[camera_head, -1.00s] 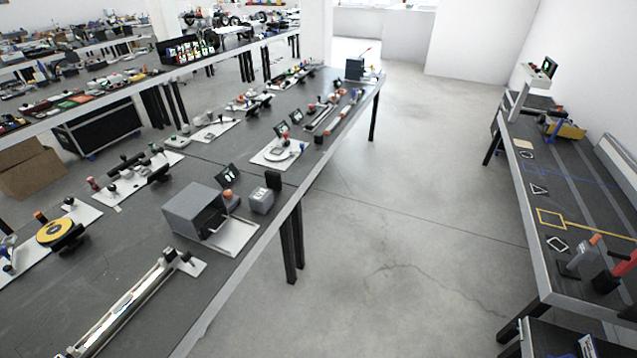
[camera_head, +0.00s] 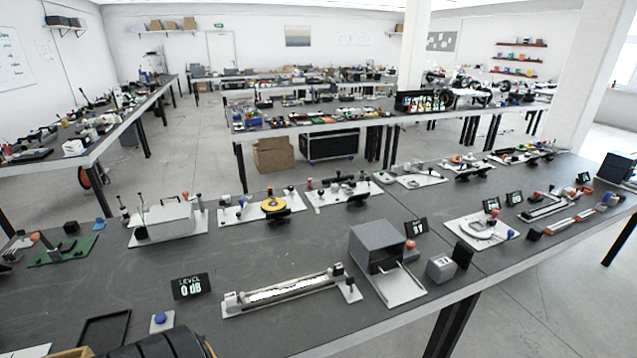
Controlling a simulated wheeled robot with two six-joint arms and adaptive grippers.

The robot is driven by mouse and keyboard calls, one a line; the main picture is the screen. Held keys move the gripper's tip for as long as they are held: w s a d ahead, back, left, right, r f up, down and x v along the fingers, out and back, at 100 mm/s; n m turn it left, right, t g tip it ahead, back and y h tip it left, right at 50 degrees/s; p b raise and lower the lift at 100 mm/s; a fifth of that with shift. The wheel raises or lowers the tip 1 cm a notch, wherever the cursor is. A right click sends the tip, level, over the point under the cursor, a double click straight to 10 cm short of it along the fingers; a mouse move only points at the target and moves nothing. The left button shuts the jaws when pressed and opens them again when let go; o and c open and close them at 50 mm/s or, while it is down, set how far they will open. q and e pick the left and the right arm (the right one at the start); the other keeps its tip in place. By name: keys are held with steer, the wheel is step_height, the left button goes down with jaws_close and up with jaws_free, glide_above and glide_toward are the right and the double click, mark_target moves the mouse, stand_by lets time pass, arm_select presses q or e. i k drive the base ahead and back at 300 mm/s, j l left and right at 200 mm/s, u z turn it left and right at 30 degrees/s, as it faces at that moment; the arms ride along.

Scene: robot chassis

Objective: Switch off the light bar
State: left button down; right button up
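The light bar (camera_head: 290,288) is a long narrow strip on a pale base plate, near the front of the dark table in the head view. Its strip looks bright white. A small dark, pale-topped post (camera_head: 338,270) and a dark knob (camera_head: 351,281) stand at its right end. I cannot tell the switch's position. Neither of my grippers shows.
A black display (camera_head: 191,286) reading "LEVEL 0 dB" stands left of the bar. A grey box (camera_head: 377,245) with an open front stands to its right. A blue button block (camera_head: 160,319) and a large dark rounded thing (camera_head: 165,345) are at the front left.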

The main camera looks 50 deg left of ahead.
mark_target(350, 280)
steer(key=u, duration=1.8)
